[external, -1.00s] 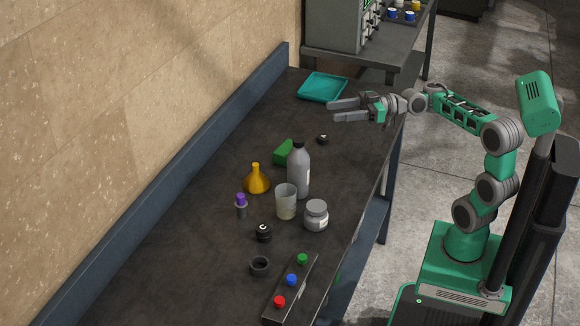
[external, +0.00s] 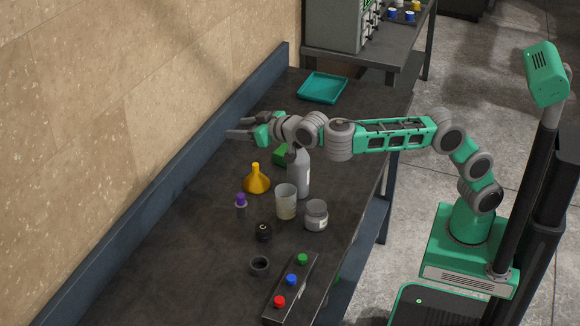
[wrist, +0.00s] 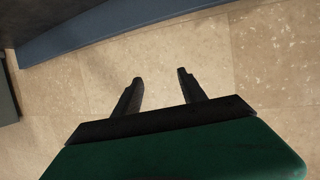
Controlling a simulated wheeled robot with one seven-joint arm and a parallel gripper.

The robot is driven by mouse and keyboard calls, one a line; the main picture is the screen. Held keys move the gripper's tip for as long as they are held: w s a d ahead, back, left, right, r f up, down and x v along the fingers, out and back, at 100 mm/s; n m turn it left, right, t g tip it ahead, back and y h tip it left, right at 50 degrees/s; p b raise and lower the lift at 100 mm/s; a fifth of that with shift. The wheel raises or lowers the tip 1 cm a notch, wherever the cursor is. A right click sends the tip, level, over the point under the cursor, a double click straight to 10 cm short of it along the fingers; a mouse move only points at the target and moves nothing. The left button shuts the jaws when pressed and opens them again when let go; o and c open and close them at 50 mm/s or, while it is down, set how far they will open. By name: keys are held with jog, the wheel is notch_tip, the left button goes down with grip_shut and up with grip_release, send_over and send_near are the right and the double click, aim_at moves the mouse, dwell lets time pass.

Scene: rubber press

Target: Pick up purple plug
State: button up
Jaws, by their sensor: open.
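My gripper (external: 232,128) is open and empty, reaching over the bench toward the wall. In the external view it is farther up the bench than the plug and apart from it. The wrist view shows the two open fingers (wrist: 158,76) with the tiled wall beyond them. The plug is not in the wrist view.
A green block (external: 282,155) is partly hidden by my arm. A button panel (external: 291,290) lies in front. A teal tray (external: 323,87) sits at the far end.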

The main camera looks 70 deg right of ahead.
jog(key=s+a+m+g+h+p, duration=0.1)
jog(key=s+a+m, duration=0.1)
jog(key=s+a, duration=0.45)
send_near(244, 199)
jog(key=w+f, duration=0.1)
jog(key=w, duration=0.2)
jog(key=x, duration=0.2)
jog(key=p+x, duration=0.1)
jog(key=x, duration=0.2)
jog(key=p+x, duration=0.1)
jog(key=x, duration=0.2)
jog(key=shift+d+f, duration=0.15)
jog(key=shift+d, duration=0.3)
jog(key=shift+s, duration=0.1)
grip_shut()
